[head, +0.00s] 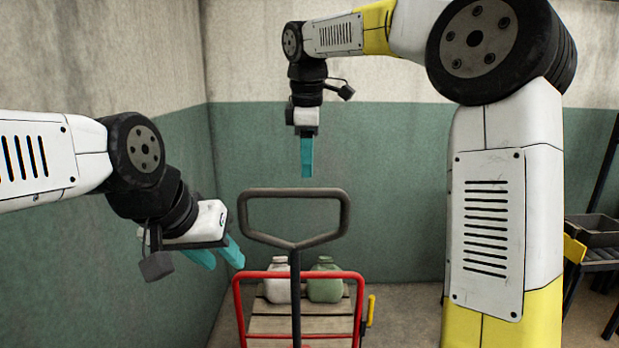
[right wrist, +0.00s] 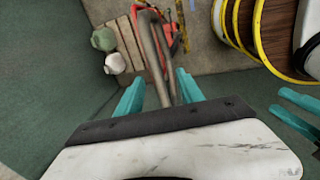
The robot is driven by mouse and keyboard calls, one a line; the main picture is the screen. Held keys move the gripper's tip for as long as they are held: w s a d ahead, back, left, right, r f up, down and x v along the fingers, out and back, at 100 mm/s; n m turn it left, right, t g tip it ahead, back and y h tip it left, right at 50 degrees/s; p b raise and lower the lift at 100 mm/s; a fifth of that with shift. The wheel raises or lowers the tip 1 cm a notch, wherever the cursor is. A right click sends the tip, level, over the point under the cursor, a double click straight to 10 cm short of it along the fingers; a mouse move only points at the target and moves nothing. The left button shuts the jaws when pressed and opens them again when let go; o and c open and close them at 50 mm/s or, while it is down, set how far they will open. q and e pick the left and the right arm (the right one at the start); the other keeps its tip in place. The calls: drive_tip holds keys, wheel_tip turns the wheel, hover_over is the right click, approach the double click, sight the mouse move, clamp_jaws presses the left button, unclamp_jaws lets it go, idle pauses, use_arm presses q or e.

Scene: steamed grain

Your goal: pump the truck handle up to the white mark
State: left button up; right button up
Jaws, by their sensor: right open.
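The truck handle (head: 295,190) is a dark grey loop on a shaft that stands nearly upright over a red truck frame (head: 238,300). My right gripper (head: 307,158) is above the loop's top bar, pointing down, and looks apart from it. In the right wrist view its open fingers (right wrist: 158,88) are spread, with the handle (right wrist: 152,48) showing between and beyond them. My left gripper (head: 220,254) is left of the loop, its two fingers apart and empty. Its teal fingers also show in the right wrist view (right wrist: 297,112). I cannot make out a white mark.
A whitish jug (head: 277,284) and a green jug (head: 325,284) stand on wooden slats (head: 275,325) behind the handle. A yellow lever (head: 371,310) is at the truck's right side. Green-and-grey walls close off the left and back. A dark rack with a bin (head: 597,237) stands far right.

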sight(306, 189)
drive_tip(key=x, duration=0.5)
drive_tip(key=w+x, duration=0.1)
drive_tip(key=x, duration=0.2)
drive_tip(key=shift+a, duration=0.15)
clamp_jaws()
drive_tip(key=shift+r, duration=0.1)
idle(1.2)
